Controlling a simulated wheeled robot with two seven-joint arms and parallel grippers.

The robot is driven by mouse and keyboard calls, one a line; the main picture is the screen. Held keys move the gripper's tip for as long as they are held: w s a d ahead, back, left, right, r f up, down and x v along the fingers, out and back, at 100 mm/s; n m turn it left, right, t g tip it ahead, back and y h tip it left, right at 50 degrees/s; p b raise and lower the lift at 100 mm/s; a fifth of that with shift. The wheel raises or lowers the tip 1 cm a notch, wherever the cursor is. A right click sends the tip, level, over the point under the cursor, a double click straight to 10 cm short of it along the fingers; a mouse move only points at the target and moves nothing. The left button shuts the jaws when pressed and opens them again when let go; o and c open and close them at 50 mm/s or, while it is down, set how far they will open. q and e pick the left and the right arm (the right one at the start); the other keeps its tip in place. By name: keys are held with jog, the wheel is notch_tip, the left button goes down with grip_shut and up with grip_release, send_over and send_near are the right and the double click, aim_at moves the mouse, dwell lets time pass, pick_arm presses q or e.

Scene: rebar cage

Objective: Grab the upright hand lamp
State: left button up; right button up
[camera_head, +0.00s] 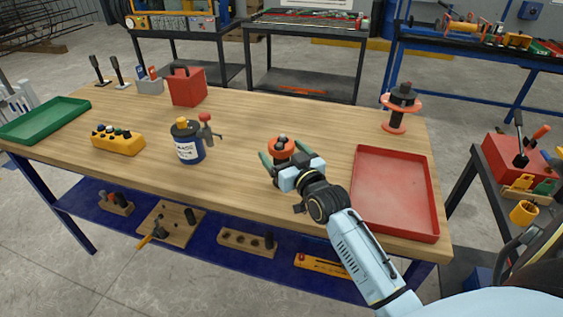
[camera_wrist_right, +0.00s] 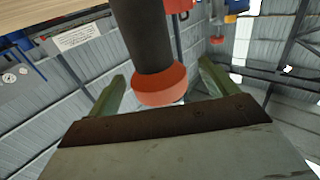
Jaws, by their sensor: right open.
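The hand lamp (camera_head: 281,147) stands upright on the wooden workbench, left of the red tray; its orange top shows and its lower part is hidden behind my gripper in the head view. In the right wrist view the lamp (camera_wrist_right: 155,50) is a dark cylinder with an orange-red end, lying between the two green fingers. My right gripper (camera_head: 279,161) is open around the lamp, with a finger on either side; it also shows in the wrist view (camera_wrist_right: 160,85). Gaps show between lamp and fingers there. My left gripper is not in view.
The workbench (camera_head: 250,120) carries a red tray (camera_head: 435,190) at right, an orange-flanged spool (camera_head: 393,124) behind it, a dark blue can (camera_head: 188,150), a yellow button box (camera_head: 118,143), a red box (camera_head: 187,90) and a green tray (camera_head: 45,120). The bench is clear behind the lamp.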

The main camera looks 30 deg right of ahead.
jog(key=w, duration=0.3)
jog(key=shift+w+d+f, duration=0.2)
jog(key=shift+w+d, duration=0.1)
